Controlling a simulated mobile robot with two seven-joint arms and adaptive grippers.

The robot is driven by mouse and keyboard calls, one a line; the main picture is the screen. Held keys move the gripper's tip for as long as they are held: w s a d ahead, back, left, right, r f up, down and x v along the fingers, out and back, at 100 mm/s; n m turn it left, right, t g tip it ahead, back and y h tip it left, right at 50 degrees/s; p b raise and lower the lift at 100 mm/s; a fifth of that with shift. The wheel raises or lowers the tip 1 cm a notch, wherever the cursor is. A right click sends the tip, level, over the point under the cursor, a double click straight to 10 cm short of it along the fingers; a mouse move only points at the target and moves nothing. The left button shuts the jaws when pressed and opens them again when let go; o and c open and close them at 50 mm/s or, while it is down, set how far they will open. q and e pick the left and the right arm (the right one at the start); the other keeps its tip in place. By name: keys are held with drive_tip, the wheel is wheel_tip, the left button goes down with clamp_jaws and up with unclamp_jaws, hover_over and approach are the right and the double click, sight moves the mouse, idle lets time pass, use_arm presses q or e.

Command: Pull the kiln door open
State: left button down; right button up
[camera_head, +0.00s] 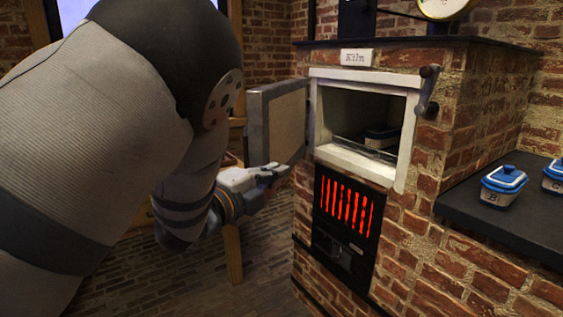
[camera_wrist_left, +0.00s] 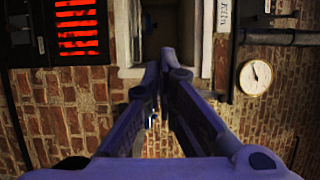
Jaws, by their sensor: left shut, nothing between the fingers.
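The brick kiln (camera_head: 430,200) has a white-framed opening under a "Kiln" sign (camera_head: 357,57). Its door (camera_head: 278,120) stands swung wide open at the left side of the opening. A small dark lidded jar (camera_head: 382,138) sits on a rack inside. My left gripper (camera_head: 282,170) is beside the lower part of the door, in front of the kiln. It is shut and empty; whether it touches the door I cannot tell. In the left wrist view, its fingertips (camera_wrist_left: 168,58) meet in front of the white frame (camera_wrist_left: 124,35). My right gripper is not in view.
A grated firebox (camera_head: 346,205) glows red below the opening. A dark lever handle (camera_head: 427,90) sticks out right of the frame. Blue-lidded jars, one marked B (camera_head: 503,185), stand on a dark counter (camera_head: 500,225) at right. A wooden stool or table stands behind my left arm.

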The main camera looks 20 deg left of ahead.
use_arm(q)
drive_tip(key=f+b+x, duration=0.1)
drive_tip(key=x, duration=0.8)
drive_tip(key=a, duration=0.4)
drive_tip(key=shift+r, duration=0.15)
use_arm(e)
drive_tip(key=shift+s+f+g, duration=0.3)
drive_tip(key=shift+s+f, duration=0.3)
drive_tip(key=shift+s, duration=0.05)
use_arm(q)
drive_tip(key=shift+a, duration=0.15)
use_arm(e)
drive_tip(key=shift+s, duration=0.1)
